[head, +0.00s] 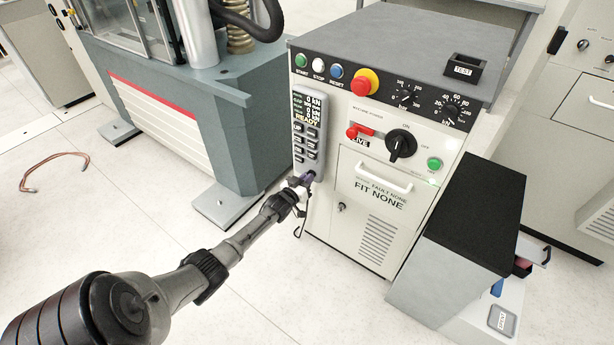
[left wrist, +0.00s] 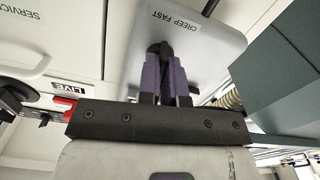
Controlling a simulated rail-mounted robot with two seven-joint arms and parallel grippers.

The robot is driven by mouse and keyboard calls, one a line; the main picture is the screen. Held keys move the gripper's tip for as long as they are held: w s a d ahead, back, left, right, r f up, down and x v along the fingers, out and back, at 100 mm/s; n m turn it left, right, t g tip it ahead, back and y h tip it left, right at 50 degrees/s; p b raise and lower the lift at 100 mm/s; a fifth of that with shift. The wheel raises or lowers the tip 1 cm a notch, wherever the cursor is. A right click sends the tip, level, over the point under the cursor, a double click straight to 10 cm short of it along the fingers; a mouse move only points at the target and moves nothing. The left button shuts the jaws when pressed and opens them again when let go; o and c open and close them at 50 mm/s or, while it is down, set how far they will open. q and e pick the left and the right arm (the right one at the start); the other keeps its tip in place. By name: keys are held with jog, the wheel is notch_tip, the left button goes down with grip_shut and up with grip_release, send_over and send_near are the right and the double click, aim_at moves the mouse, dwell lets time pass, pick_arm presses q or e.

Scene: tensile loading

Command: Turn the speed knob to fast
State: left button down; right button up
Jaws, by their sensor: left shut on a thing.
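The grey control panel (head: 312,103) hangs on the left of the cabinet front, with a READY display and several buttons. Its lower end, labelled CREEP FAST, shows in the left wrist view (left wrist: 205,45). My left gripper (head: 303,180) is at the bottom of this panel. In the left wrist view, its purple fingers (left wrist: 165,75) are shut on the dark speed knob (left wrist: 160,48) beside the label. The fingers cover most of the knob, so I cannot tell its pointer's setting. My right gripper is not in view.
The cabinet face carries a red button (head: 366,82), a red lever (head: 358,131) marked LIVE and a black ON switch (head: 401,144). The test machine (head: 180,110) stands left of the cabinet. A black-topped box (head: 478,205) stands at right.

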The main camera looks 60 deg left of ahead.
pick_arm(q)
jog(key=m+p, duration=0.1)
jog(key=m, duration=0.9)
jog(key=shift+m, duration=0.6)
jog(key=shift+r, duration=0.1)
jog(key=c, duration=1.3)
grip_release()
jog(key=shift+s, duration=0.1)
